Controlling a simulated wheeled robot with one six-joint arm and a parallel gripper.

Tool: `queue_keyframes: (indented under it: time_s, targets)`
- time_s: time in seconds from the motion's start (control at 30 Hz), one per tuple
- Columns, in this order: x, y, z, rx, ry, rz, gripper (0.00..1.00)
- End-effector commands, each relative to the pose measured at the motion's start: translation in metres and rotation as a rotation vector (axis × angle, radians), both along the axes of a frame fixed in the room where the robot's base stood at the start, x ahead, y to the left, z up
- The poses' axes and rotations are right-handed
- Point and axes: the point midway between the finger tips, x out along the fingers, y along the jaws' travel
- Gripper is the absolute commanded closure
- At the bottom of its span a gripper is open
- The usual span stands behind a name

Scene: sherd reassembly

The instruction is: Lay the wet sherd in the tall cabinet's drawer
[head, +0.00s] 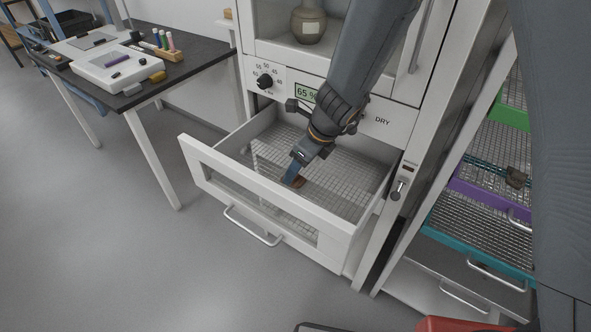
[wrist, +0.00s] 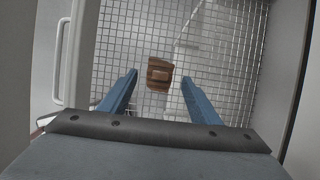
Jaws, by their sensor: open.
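The sherd (wrist: 160,74) is a small brown piece with a darker patch. It lies on the wire mesh floor of the open drawer (head: 270,237) of the tall cabinet (head: 384,88). In the head view the sherd (head: 300,181) shows only partly beside my fingers. My gripper (head: 290,182) reaches down into the drawer. In the wrist view my gripper (wrist: 158,82) has its two blue fingers spread apart, with the sherd ahead between their tips and apart from both. Whether the sherd is wet cannot be told.
The cabinet has a dial (head: 265,81), a 65 % display (head: 306,93) and a DRY label. A round jar (head: 309,24) stands above. A rack with coloured mesh trays (head: 480,217) is at right. A dark-topped table (head: 185,67) with tools is at left. Open floor lies in front.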

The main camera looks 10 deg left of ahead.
Motion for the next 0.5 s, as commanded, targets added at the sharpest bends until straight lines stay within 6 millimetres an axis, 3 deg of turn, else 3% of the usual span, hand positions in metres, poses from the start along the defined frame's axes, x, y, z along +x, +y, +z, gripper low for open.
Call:
queue_keyframes:
  time_s: [0.03,0.2,0.5]
  targets:
    - [-0.001,-0.004,0.015,0.002,-0.004,-0.001,0.43]
    - [-0.007,-0.016,0.047,0.001,-0.003,-0.001,0.43]
    - [-0.012,-0.029,0.080,0.000,-0.002,-0.002,0.43]
